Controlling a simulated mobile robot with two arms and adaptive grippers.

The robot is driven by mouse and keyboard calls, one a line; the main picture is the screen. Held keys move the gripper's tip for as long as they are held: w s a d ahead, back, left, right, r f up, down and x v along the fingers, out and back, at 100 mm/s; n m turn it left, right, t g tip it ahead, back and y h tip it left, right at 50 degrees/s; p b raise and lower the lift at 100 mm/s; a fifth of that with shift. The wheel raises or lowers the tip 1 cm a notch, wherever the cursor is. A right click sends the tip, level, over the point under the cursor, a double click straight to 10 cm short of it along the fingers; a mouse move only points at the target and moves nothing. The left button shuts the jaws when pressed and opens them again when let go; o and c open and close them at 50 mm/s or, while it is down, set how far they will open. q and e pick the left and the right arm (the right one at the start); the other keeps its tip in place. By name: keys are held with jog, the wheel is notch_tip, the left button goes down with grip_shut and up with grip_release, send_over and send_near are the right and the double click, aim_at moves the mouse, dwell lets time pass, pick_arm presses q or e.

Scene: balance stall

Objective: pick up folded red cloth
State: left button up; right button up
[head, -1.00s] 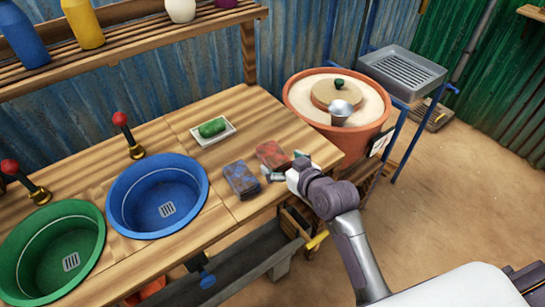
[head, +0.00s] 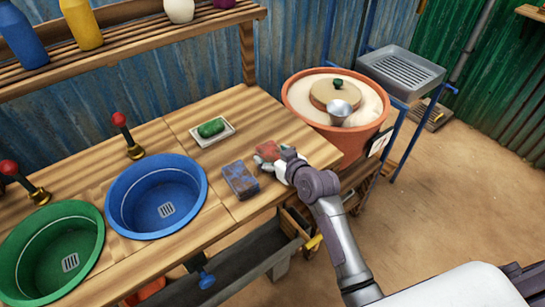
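The folded red cloth (head: 268,147) lies on the wooden counter, right of a folded blue-grey cloth (head: 240,180). My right gripper (head: 270,159) is at the red cloth and covers its near and right parts. One pale finger shows along the cloth's near left side. The other finger is not clear, so I cannot tell whether the gripper is closed on the cloth. My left gripper is out of the picture.
A white dish with a green bar (head: 211,127) sits behind the cloths. A blue basin (head: 157,195) and a green basin (head: 50,255) are at the left. A large terracotta pot (head: 336,115) stands beyond the counter's right end.

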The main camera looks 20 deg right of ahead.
jog(key=c, duration=0.4)
jog(key=shift+c, duration=0.3)
